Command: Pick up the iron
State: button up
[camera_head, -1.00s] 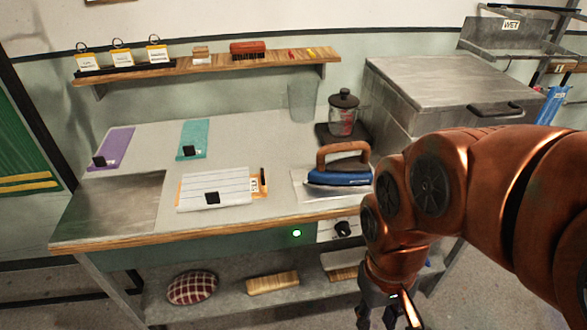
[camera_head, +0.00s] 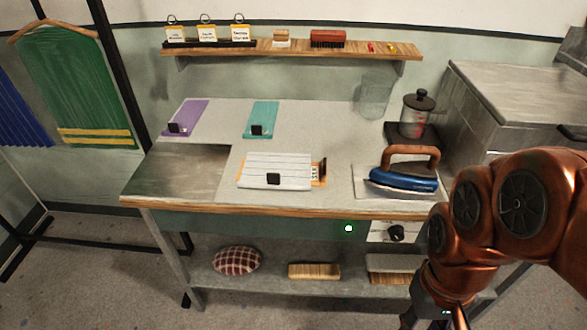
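The iron (camera_head: 404,180) stands on a pale metal plate (camera_head: 362,188) at the right front of the work table. It has a blue body and a brown arched handle (camera_head: 412,153) on top. My gripper (camera_head: 436,322) is at the bottom edge of the view, in front of the table and below the level of its top. It is apart from the iron. Its fingers are small and partly cut off by the frame, so I cannot tell whether they are open or shut.
A lidded jar (camera_head: 417,115) stands behind the iron, with a clear cup (camera_head: 375,97) to its left. A striped folded cloth (camera_head: 276,171) lies left of the iron. A big metal box (camera_head: 510,95) bounds the right side. The lower shelf holds a checked cushion (camera_head: 237,260) and brushes.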

aim_at(417, 177)
jog(key=u, duration=1.5)
jog(key=k, duration=0.45)
jog(key=z, duration=0.75)
